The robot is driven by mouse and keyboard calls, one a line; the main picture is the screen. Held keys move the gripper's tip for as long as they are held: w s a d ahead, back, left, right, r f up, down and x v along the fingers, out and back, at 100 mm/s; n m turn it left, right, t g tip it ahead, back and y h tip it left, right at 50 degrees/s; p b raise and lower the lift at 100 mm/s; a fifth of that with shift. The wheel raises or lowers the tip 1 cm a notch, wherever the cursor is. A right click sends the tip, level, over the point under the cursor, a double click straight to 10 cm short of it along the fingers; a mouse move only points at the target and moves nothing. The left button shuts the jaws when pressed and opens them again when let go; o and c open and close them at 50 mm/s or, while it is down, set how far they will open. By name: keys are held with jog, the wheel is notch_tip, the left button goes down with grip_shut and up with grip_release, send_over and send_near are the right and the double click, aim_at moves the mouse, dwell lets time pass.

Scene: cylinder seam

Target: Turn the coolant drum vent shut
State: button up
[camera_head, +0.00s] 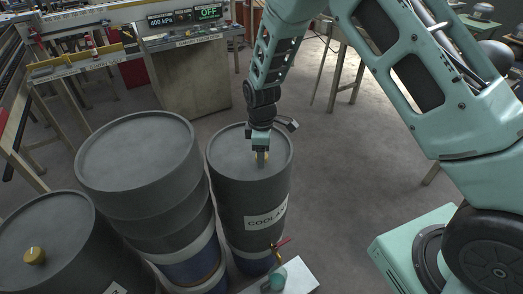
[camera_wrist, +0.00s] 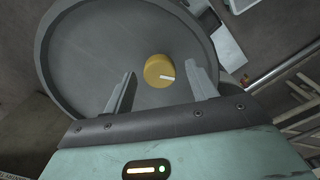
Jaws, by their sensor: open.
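The coolant drum (camera_head: 250,200) is a dark grey drum with a white label, standing right of a larger drum. In the head view the knob (camera_head: 266,156) is mostly hidden by my gripper. My gripper (camera_head: 262,160) points down over the lid. In the wrist view its two fingers (camera_wrist: 164,82) are open, one on each side of the knob, with gaps showing between fingers and knob.
A taller grey drum (camera_head: 140,150) stands just left of the coolant drum. Another drum (camera_head: 65,250) with a yellow knob (camera_head: 34,256) is at the lower left. A white plate with a red-handled valve (camera_head: 277,245) is in front. A panel reading OFF (camera_head: 208,12) stands behind.

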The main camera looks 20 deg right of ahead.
jog(key=c, duration=1)
